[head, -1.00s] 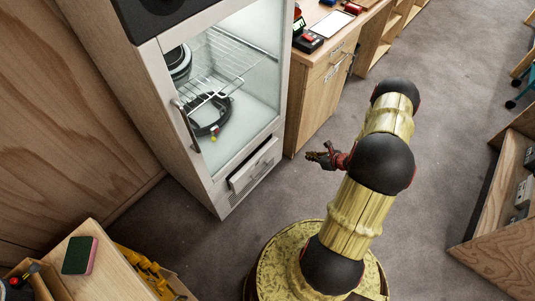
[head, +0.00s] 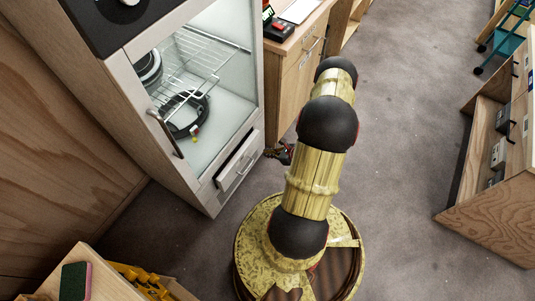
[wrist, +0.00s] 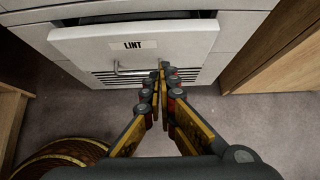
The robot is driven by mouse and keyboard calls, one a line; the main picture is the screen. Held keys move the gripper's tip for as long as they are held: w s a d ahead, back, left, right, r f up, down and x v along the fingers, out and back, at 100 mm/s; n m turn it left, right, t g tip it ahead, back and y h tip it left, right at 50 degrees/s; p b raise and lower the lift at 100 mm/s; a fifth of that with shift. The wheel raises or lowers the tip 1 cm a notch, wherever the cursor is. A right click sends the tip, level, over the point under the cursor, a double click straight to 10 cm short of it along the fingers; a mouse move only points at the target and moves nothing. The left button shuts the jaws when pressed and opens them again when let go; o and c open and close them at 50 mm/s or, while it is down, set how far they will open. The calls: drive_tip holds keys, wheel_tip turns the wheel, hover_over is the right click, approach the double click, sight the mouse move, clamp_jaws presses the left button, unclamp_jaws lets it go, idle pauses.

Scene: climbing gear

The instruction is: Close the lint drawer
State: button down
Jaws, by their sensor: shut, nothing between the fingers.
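The lint drawer (head: 238,163) is at the bottom of the tall drying cabinet and stands out from the front, partly open. In the wrist view its white front (wrist: 185,38) carries a "LINT" label and a metal bar handle (wrist: 130,70). My gripper (wrist: 162,68) is shut and empty, its fingertips at the right end of the handle; I cannot tell whether they touch it. In the head view my gripper (head: 270,153) is just right of the drawer, partly hidden by my arm.
The cabinet (head: 205,188) holds a wire rack and round dark gear behind glass. A wooden cabinet (head: 293,92) stands right beside it. A wooden shelf unit (head: 495,215) is at far right. Grey carpet (head: 400,130) is clear between them.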

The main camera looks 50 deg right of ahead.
sight(248, 148)
drive_tip(key=shift+w+a+f+b, duration=0.1)
drive_tip(key=shift+w+f+b, duration=0.5)
drive_tip(key=shift+w, duration=0.85)
drive_tip(key=shift+w+a+f+b, duration=0.15)
drive_tip(key=shift+w+f+b, duration=0.2)
drive_tip(key=shift+w+f, duration=0.85)
drive_tip(key=shift+w+a+f+b, duration=0.1)
drive_tip(key=shift+w+f+b, duration=0.35)
drive_tip(key=shift+w, duration=1.3)
drive_tip(key=shift+r, duration=0.1)
drive_tip(key=shift+w+a+b, duration=0.15)
drive_tip(key=shift+w+b, duration=0.3)
drive_tip(key=shift+w, duration=0.9)
